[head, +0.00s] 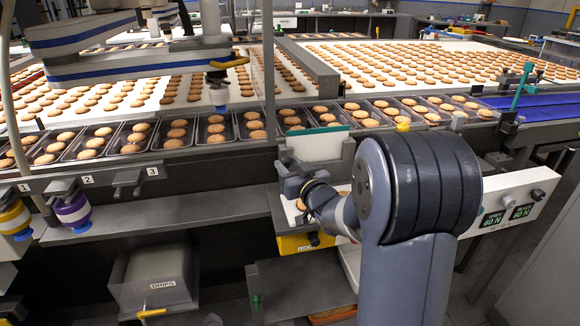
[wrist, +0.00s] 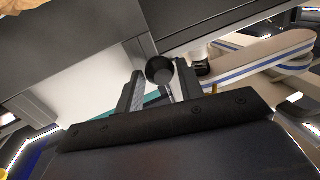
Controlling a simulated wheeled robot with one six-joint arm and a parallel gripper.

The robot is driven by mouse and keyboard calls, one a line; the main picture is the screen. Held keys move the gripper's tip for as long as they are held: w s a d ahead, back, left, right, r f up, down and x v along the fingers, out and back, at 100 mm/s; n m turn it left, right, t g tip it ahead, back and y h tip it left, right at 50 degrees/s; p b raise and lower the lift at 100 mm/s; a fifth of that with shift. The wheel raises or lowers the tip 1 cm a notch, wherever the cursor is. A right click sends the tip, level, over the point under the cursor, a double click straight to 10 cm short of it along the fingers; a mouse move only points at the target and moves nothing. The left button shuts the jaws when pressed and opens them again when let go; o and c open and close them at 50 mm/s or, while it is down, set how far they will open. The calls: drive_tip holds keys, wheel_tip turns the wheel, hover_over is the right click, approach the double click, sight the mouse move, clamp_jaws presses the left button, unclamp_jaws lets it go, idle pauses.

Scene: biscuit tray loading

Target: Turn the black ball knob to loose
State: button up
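A black ball knob (wrist: 160,70) shows in the wrist view between the tips of my gripper (wrist: 160,82). The two fingers stand apart, one on each side of the ball; I see no clear grip on it. In the head view my gripper (head: 294,180) is at the white panel with a teal top edge (head: 320,147), above a yellow box (head: 288,244) with a small label. A dark round knob (head: 314,239) shows on that box's front; I cannot tell whether it is the same ball. The label is too small to read surely.
Biscuit trays (head: 217,128) line the conveyor edge behind my gripper. A blue-striped white arm (head: 135,65) hangs at upper left. Numbered hooks with a purple tool (head: 72,212) are at left. A grey bin (head: 153,278) stands below. A display panel (head: 508,212) is at right.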

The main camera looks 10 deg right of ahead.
drive_tip(key=c, duration=0.6)
drive_tip(key=shift+o, duration=0.2)
drive_tip(key=shift+n, duration=0.3)
drive_tip(key=n+g+h+b, duration=0.1)
drive_tip(key=n+b, duration=0.1)
drive_tip(key=n, duration=0.3)
drive_tip(key=shift+a+b, duration=0.1)
drive_tip(key=shift+b, duration=0.25)
drive_tip(key=n+g+h+b, duration=0.1)
drive_tip(key=n+b, duration=0.2)
drive_tip(key=n, duration=0.1)
drive_tip(key=shift+a+n, duration=0.1)
drive_tip(key=shift+n, duration=0.2)
drive_tip(key=n+h+b, duration=0.1)
drive_tip(key=n+b, duration=0.1)
drive_tip(key=b, duration=0.1)
drive_tip(key=n+h+b, duration=0.1)
drive_tip(key=n+b, duration=0.2)
drive_tip(key=shift+a+n+h+b, duration=0.2)
drive_tip(key=shift+n+h+b, duration=0.1)
drive_tip(key=shift+b, duration=0.05)
drive_tip(key=shift+a+r+n+h+b, duration=0.15)
drive_tip(key=shift+n+h+b, duration=0.75)
drive_tip(key=shift+n+b, duration=1.1)
